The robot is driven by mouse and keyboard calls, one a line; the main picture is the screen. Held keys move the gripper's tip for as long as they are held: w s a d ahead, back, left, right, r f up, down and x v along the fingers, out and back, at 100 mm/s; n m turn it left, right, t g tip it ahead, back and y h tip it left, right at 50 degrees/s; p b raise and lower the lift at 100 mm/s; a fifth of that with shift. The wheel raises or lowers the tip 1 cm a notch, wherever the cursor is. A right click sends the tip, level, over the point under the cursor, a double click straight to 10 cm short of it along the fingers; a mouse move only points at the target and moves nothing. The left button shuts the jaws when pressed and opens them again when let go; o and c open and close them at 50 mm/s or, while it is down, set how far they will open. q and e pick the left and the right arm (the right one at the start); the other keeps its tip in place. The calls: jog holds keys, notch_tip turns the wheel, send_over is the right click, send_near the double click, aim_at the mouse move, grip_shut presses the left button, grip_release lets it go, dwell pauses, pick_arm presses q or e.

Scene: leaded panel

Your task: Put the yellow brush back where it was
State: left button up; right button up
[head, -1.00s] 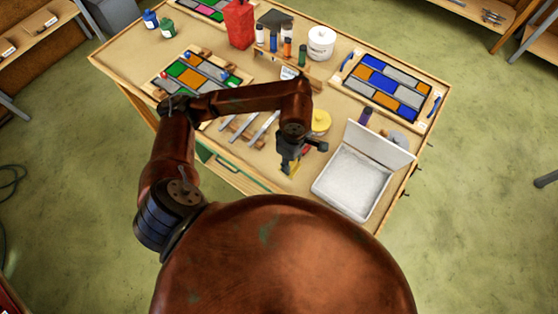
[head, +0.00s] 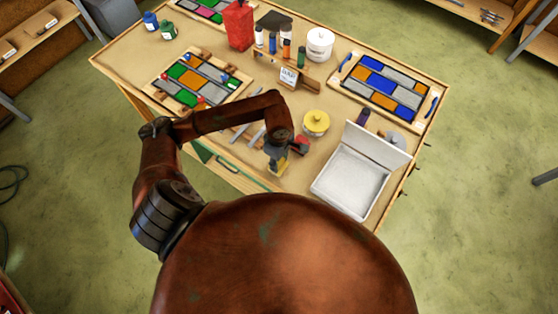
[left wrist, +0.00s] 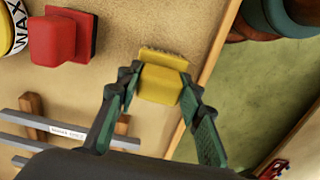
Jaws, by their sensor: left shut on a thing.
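The yellow brush (left wrist: 160,80) is between the two fingers of my left gripper (left wrist: 157,98) in the left wrist view, and the fingers are shut on it. In the head view the left gripper (head: 277,160) is near the front edge of the bench, with part of the yellow brush (head: 278,168) showing below it. I cannot tell whether the brush touches the bench top. A red brush-like block (left wrist: 58,38) stands beside it in the left wrist view and also shows in the head view (head: 301,144). My right gripper is not in view.
A yellow-lidded wax tin (head: 316,122) stands behind the red block. A rack with metal strips (left wrist: 60,132) lies to the left. An open white box (head: 350,182) is to the right. The bench edge (left wrist: 215,65) is close to the brush.

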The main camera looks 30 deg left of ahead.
pick_arm(q)
jog(key=shift+f, duration=0.15)
jog(key=o, duration=1.1)
notch_tip(320, 180, up, 12)
jog(key=b, duration=0.1)
jog(key=shift+r, duration=0.2)
